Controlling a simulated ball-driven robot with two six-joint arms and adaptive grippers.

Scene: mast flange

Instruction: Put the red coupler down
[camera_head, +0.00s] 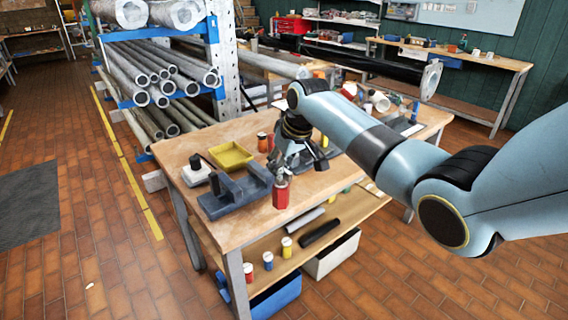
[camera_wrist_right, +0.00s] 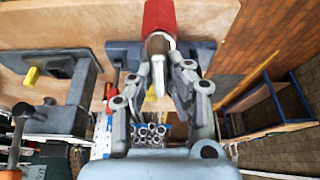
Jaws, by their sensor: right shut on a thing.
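The red coupler (camera_head: 281,194) is in the jaws of my right gripper (camera_head: 283,175), near the front edge of the workbench (camera_head: 245,226). It hangs below the fingers and looks upright in the head view; I cannot tell whether its lower end touches the bench. In the right wrist view the coupler (camera_wrist_right: 159,17) shows its red body and a brownish end between the two fingers of the gripper (camera_wrist_right: 159,62), which are shut on it. My left gripper is not in view.
A dark grey fixture (camera_head: 232,193) stands left of the coupler. A yellow tray (camera_head: 231,156), a white block (camera_head: 196,171) and small jars (camera_head: 262,142) are behind it. Bare benchtop shows around the fixture. A rack of pipes (camera_head: 160,75) stands behind the bench.

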